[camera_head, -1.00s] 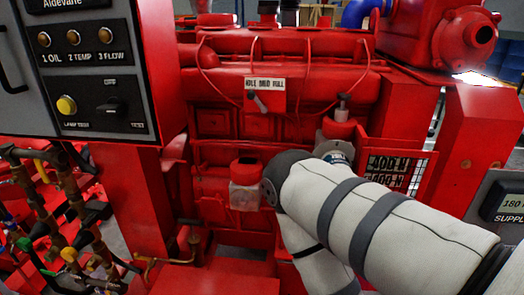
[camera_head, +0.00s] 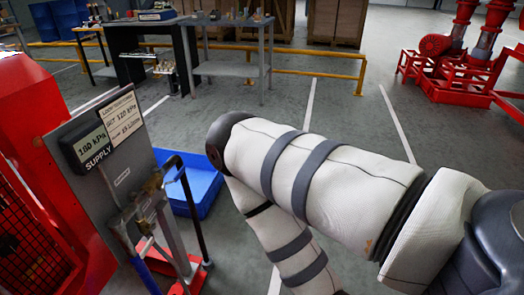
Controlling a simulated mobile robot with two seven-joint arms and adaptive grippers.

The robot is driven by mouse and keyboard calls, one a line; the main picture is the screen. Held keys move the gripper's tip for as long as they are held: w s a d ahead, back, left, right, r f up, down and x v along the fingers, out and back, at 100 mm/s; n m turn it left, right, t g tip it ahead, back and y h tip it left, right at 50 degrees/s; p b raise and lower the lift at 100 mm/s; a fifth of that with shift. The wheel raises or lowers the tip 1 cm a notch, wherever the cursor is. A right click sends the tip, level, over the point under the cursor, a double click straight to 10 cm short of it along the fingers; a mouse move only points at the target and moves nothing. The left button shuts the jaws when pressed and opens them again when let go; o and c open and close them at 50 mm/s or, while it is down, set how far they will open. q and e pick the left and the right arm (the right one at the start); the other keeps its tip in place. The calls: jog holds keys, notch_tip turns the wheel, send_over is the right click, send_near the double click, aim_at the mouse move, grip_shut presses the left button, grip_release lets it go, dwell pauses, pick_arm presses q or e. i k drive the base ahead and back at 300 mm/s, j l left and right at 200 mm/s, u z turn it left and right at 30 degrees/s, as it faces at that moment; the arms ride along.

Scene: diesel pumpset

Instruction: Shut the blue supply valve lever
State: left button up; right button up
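The grey supply panel (camera_head: 110,190) stands at the left in the head view, with a display (camera_head: 90,145) reading 180 kPa above the word SUPPLY. Brass-coloured valve fittings and pipework (camera_head: 150,190) are on its lower right side. A narrow blue piece (camera_head: 144,266) shows low beside the pipes; I cannot tell whether it is the supply valve lever or how it is turned. My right arm, in white sleeves with grey bands, crosses the middle to the right of the panel. Neither gripper is in view.
A blue bin (camera_head: 198,187) sits on the floor behind the pipework. A red frame with mesh (camera_head: 35,240) is left of the panel. Workbenches (camera_head: 235,70) and a yellow rail (camera_head: 310,65) stand at the back. Red pumps (camera_head: 465,65) stand far right.

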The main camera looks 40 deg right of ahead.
aim_at(181, 171)
jog(key=z, duration=0.75)
